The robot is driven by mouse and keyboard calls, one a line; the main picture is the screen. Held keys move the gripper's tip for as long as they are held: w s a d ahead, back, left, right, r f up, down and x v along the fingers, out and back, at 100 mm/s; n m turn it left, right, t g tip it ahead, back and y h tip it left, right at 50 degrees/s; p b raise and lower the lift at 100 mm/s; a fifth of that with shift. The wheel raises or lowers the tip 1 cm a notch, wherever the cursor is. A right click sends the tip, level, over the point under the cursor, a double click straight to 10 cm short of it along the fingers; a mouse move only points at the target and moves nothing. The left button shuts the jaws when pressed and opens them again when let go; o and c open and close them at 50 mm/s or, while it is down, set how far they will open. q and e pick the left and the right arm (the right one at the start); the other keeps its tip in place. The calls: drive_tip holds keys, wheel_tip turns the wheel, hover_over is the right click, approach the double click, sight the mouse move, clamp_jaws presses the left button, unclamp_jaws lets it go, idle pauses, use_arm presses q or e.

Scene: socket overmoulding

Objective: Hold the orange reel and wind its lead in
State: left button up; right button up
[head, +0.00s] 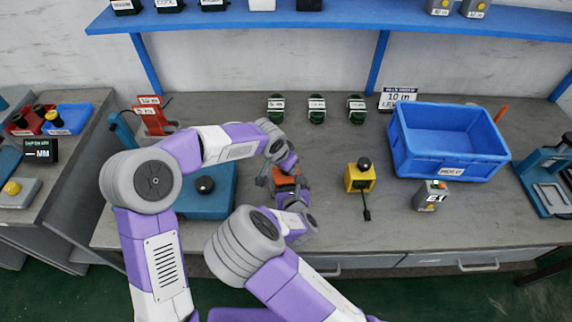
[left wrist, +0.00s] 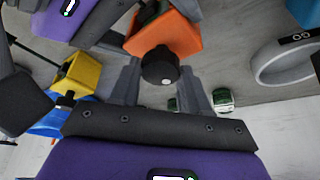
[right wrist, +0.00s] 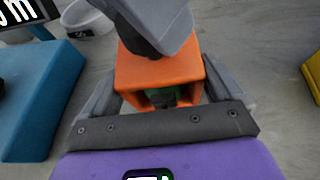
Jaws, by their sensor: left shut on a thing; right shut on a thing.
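The orange reel (head: 286,183) is held between my two grippers over the bench, just right of the blue block. My right gripper (right wrist: 160,85) is shut on its orange body, one finger on each side. My left gripper (left wrist: 160,72) comes from the far side and is shut around the black knob (left wrist: 160,64) on the reel. The orange body also shows in the left wrist view (left wrist: 168,34) and the right wrist view (right wrist: 142,73). I cannot make out the reel's lead. In the head view the grippers and arms hide much of the reel.
A yellow reel (head: 358,182) with a black knob and short black lead stands to the right. Beyond it are a grey box (head: 428,199) and a blue bin (head: 455,160). The blue block (head: 212,207) is close on the left. Several green parts (head: 317,110) line the back.

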use_arm(q)
drive_tip(key=m+g, duration=0.1)
drive_tip(key=m, duration=0.2)
drive_tip(key=m+g+h, duration=0.1)
drive_tip(key=m, duration=0.2)
use_arm(e)
drive_tip(key=shift+f, duration=0.25)
use_arm(q)
drive_tip(key=m+g, duration=0.1)
drive_tip(key=m, duration=0.5)
drive_tip(key=shift+w+d+g, duration=0.1)
drive_tip(key=shift+w+g, duration=0.05)
drive_tip(key=shift+g, duration=0.25)
drive_tip(key=m+g, duration=0.1)
drive_tip(key=m, duration=0.4)
drive_tip(key=shift+d+g+y, duration=0.1)
drive_tip(key=shift+g+y, duration=0.2)
drive_tip(key=shift+g, duration=0.1)
drive_tip(key=m+g+y, duration=0.1)
drive_tip(key=m, duration=0.5)
drive_tip(key=shift+w+f, duration=0.1)
drive_tip(key=shift+y, duration=0.3)
use_arm(e)
drive_tip(key=shift+r, duration=0.1)
use_arm(q)
drive_tip(key=o, duration=1.1)
drive_tip(key=shift+w, duration=0.1)
drive_tip(key=shift+v, duration=3.85)
